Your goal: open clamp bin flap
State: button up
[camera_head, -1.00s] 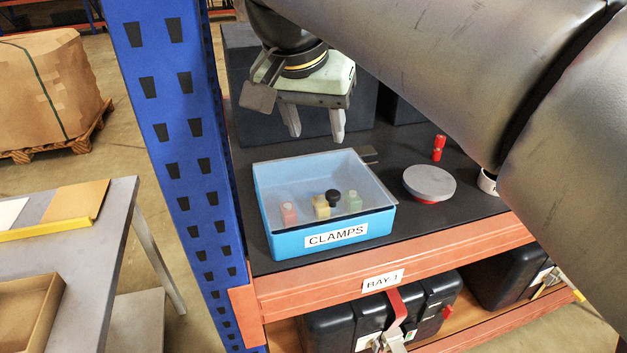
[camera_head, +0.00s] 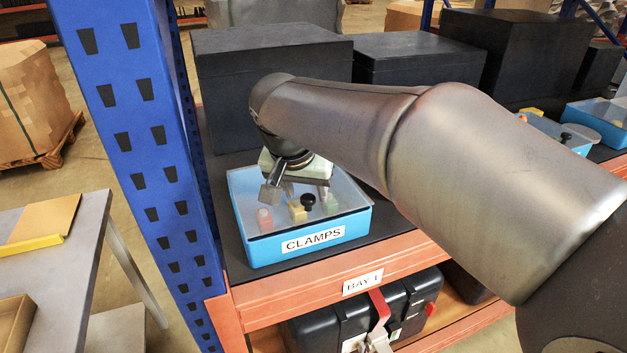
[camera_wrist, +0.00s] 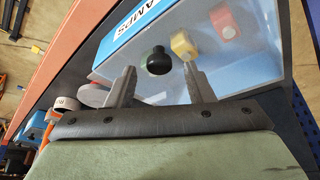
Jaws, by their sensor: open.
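The blue clamp bin (camera_head: 262,249), labelled CLAMPS, stands on the dark shelf. Its clear flap (camera_head: 248,187) lies shut over the top, with a black round knob (camera_head: 307,200) near the front middle. Colored blocks show beneath it. My gripper (camera_head: 305,192) is just above and behind the knob; its fingers are partly hidden by my wrist. In the wrist view my gripper (camera_wrist: 159,69) is open and empty, with the knob (camera_wrist: 158,61) appearing between the fingertips. I cannot tell whether they touch it.
A blue upright (camera_head: 135,130) stands close to the bin's left. Large dark boxes (camera_head: 270,80) stand behind it. The orange shelf beam (camera_head: 300,290) runs in front. More blue bins (camera_head: 597,118) are farther right. In the wrist view a grey round lid (camera_wrist: 93,95) lies beside the bin.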

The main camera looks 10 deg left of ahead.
jog(key=shift+w+f, duration=0.1)
jog(key=shift+f, duration=0.2)
grip_shut()
jog(key=shift+w+r+p, duration=0.1)
jog(key=shift+r+p, duration=0.2)
jog(key=shift+p, duration=0.1)
